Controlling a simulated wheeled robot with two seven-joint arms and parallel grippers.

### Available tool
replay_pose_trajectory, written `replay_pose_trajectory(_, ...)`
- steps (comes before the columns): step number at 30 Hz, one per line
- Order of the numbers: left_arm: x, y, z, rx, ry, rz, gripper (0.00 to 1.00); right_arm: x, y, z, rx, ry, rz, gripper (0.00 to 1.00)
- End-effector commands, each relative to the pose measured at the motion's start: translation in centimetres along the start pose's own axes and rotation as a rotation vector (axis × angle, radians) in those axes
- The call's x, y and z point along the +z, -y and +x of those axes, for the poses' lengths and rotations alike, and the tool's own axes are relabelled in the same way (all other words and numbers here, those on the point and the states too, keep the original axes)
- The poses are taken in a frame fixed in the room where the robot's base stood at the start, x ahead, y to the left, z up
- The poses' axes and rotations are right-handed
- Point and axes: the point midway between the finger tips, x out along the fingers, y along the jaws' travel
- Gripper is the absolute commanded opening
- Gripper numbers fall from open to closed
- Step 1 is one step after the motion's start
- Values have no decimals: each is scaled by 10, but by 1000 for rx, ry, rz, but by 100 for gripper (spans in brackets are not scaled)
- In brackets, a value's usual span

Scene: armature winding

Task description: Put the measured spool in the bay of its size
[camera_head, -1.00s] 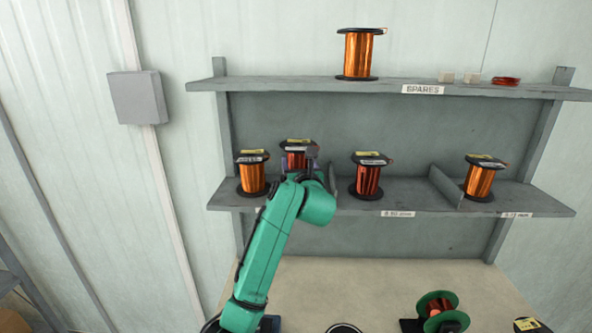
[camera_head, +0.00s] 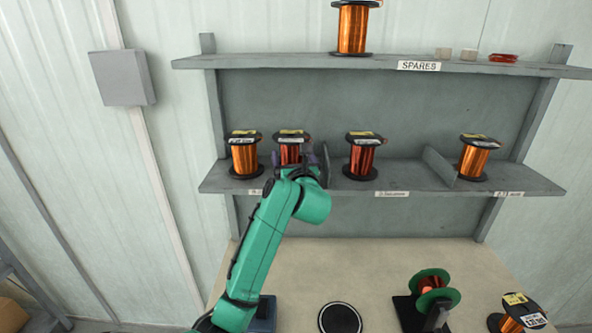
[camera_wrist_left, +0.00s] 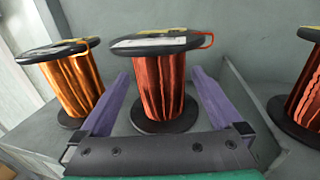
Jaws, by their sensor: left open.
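A dark copper spool (camera_head: 289,154) with black flanges stands upright on the lower shelf (camera_head: 393,184), in the left bay; my arm partly covers it. It also shows in the left wrist view (camera_wrist_left: 158,85). My left gripper (camera_head: 312,162) is open; its purple fingers (camera_wrist_left: 160,76) lie either side of this spool, with gaps visible beside the wire. An orange spool (camera_head: 244,158) stands to its left in the same bay. Another dark copper spool (camera_head: 362,158) stands in the middle bay and an orange spool (camera_head: 475,160) in the right bay. My right gripper is not in view.
Upright dividers (camera_head: 440,166) separate the bays. The SPARES shelf (camera_head: 300,61) above holds an orange spool (camera_head: 352,28), small blocks and a red coil (camera_head: 503,58). On the table (camera_head: 385,262) are a green-flanged reel (camera_head: 433,290), a black disc (camera_head: 340,318) and a labelled spool (camera_head: 518,314).

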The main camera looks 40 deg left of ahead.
Motion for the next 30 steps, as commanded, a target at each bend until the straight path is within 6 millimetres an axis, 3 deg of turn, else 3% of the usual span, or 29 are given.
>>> replay_pose_trajectory(6, -7, 0, -53, -2, 0, -5, 100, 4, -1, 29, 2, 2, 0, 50)
replay_pose_trajectory(12, -4, 0, -91, -1, -1, -1, 100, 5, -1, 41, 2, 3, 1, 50)
replay_pose_trajectory(30, 0, 0, -97, 0, 0, 1, 100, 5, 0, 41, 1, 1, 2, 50)
